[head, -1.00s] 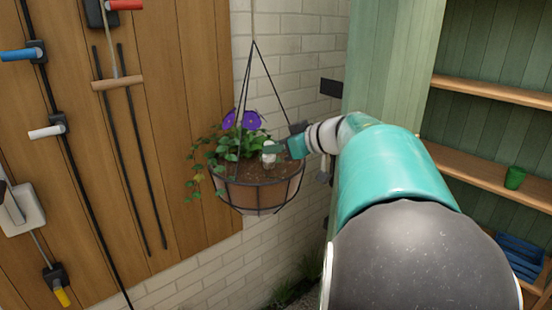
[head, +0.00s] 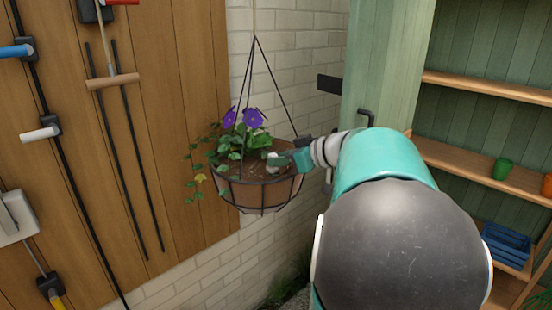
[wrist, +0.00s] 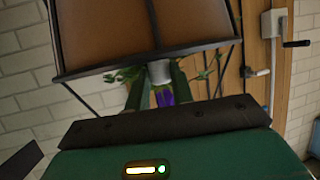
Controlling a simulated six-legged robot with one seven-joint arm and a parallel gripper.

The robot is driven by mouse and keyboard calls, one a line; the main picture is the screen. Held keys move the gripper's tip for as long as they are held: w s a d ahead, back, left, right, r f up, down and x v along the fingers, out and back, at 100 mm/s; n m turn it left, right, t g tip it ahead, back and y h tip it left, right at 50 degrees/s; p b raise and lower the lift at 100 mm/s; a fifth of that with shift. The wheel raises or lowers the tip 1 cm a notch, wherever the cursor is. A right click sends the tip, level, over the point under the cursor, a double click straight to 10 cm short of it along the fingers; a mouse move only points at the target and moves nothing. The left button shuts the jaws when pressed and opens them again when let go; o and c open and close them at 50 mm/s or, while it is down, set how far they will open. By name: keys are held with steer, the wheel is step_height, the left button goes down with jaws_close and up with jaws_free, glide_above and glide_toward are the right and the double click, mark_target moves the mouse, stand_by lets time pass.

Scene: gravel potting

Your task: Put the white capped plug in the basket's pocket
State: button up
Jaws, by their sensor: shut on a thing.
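The hanging basket (head: 258,194) is a brown bowl in a dark wire frame, filled with soil. My gripper (head: 280,159) reaches over its right rim from the right. It is shut on the white plug (head: 273,157), which sits low over the soil or in it; I cannot tell which. In the wrist view the white plug (wrist: 159,72) shows between the two green fingers, close below the basket's dark rim (wrist: 150,58) in the picture. The plug's lower part and the pocket are hidden.
Purple flowers (head: 245,117) and trailing leaves fill the basket's left and back. Dark hanger cords rise from the rim. A wooden wall with tools (head: 115,80) is at left. Green shelves with a green pot (head: 502,169) and a blue crate (head: 507,245) are at right.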

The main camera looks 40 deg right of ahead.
steer(key=shift+s+d, duration=0.3)
steer(key=shift+s, duration=0.05)
steer(key=shift+w+a, duration=0.1)
steer(key=shift+w, duration=0.1)
steer(key=shift+s+f, duration=0.15)
steer(key=shift+s, duration=0.05)
steer(key=o, duration=1)
steer(key=shift+w, duration=0.15)
steer(key=shift+c, duration=0.2)
